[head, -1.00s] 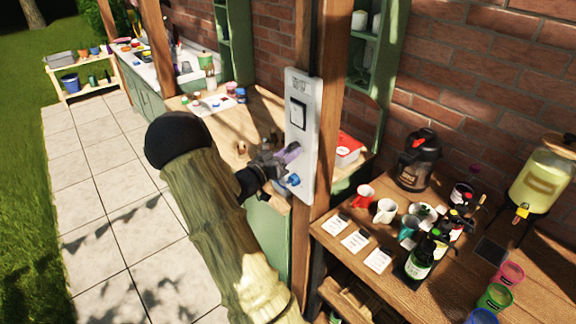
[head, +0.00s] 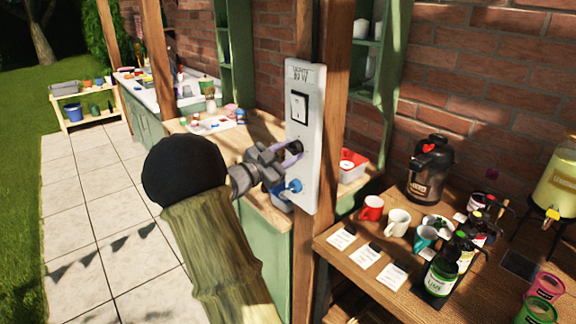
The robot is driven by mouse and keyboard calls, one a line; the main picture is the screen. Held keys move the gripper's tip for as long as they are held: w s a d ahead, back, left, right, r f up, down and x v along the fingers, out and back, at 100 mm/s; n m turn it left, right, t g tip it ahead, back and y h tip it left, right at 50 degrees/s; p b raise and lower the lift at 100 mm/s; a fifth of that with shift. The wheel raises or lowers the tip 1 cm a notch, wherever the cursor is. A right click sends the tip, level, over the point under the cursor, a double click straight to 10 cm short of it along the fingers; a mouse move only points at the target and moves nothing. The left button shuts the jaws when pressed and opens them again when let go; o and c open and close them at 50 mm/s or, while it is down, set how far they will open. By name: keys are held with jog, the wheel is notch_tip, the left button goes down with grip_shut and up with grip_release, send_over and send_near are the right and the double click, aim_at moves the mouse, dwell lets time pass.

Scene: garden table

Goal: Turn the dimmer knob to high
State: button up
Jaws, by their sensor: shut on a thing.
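A white switch panel (head: 308,172) is fixed upright on a wooden post. The knob's pointer and setting cannot be read.
A wooden counter (head: 335,262) at right holds cups, bottles, cards and a black coffee urn (head: 427,170). A red-and-white box (head: 350,165) sits behind the panel. A second counter (head: 262,125) stands behind my gripper. The paved path at left is clear.

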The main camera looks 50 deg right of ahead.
jog(key=shift+f+m+b, duration=0.2)
jog(key=shift+m+b, duration=0.35)
jog(key=shift+m, duration=0.05)
jog(key=shift+r, duration=0.1)
jog(key=o, duration=1)
jog(key=shift+a, duration=0.1)
jog(key=a, duration=0.5)
jog(key=w+a+f+b, duration=0.1)
jog(key=a, duration=0.5)
jog(key=w+a+f+b, duration=0.1)
jog(key=a, duration=0.5)
